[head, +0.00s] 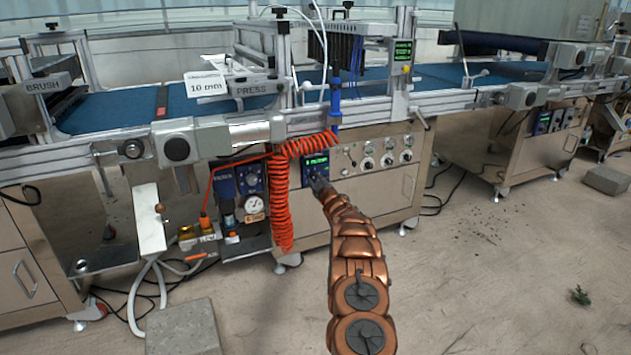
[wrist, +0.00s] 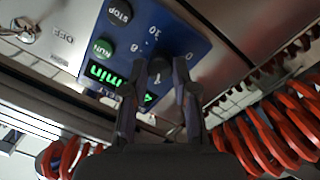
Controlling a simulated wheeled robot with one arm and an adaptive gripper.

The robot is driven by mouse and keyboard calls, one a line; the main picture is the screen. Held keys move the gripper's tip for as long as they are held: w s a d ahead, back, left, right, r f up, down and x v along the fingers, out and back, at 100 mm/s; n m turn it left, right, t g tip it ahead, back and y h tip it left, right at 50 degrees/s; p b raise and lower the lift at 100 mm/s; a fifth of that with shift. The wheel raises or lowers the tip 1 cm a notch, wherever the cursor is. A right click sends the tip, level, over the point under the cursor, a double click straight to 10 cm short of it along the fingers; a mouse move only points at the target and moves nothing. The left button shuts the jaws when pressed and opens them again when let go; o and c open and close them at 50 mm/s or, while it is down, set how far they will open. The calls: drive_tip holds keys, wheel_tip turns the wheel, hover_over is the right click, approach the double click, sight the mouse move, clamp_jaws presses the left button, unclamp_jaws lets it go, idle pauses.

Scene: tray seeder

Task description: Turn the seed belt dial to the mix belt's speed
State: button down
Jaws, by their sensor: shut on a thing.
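A blue control panel (head: 316,162) is on the steel cabinet front of the middle machine. In the wrist view the panel (wrist: 190,45) has a black STOP button, a green RUN button (wrist: 102,48) and a lit green display (wrist: 103,76) ending in "min". A finger covers part of the display, so its number is not clear. My gripper (wrist: 160,74) is shut on the dial, one finger on each side. In the head view my gripper (head: 318,183) reaches the panel, its tips small.
A coiled orange hose (head: 281,200) hangs just left of the panel. A row of knobs (head: 378,158) lies to its right. Another blue panel (head: 543,122) is on the machine at right. A concrete block (head: 182,328) stands on the floor, front left.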

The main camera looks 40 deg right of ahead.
drive_tip(key=shift+r+p, duration=0.15)
drive_tip(key=shift+p, duration=0.2)
drive_tip(key=m+p, duration=0.2)
drive_tip(key=p, duration=0.1)
drive_tip(key=shift+r, duration=0.3)
drive_tip(key=shift+m+p, duration=0.4)
drive_tip(key=shift+p, duration=0.15)
drive_tip(key=m, duration=0.1)
drive_tip(key=m+p, duration=0.1)
drive_tip(key=shift+f+m+p, duration=0.2)
drive_tip(key=shift+m+p, duration=0.1)
drive_tip(key=m, duration=0.2)
drive_tip(key=shift+d+m, duration=0.15)
drive_tip(key=shift+m, duration=0.15)
drive_tip(key=m+y, duration=0.1)
drive_tip(key=m, duration=0.5)
drive_tip(key=m+b, duration=0.1)
drive_tip(key=m, duration=0.5)
drive_tip(key=shift+s+d+f+y, duration=0.1)
drive_tip(key=shift+y, duration=0.2)
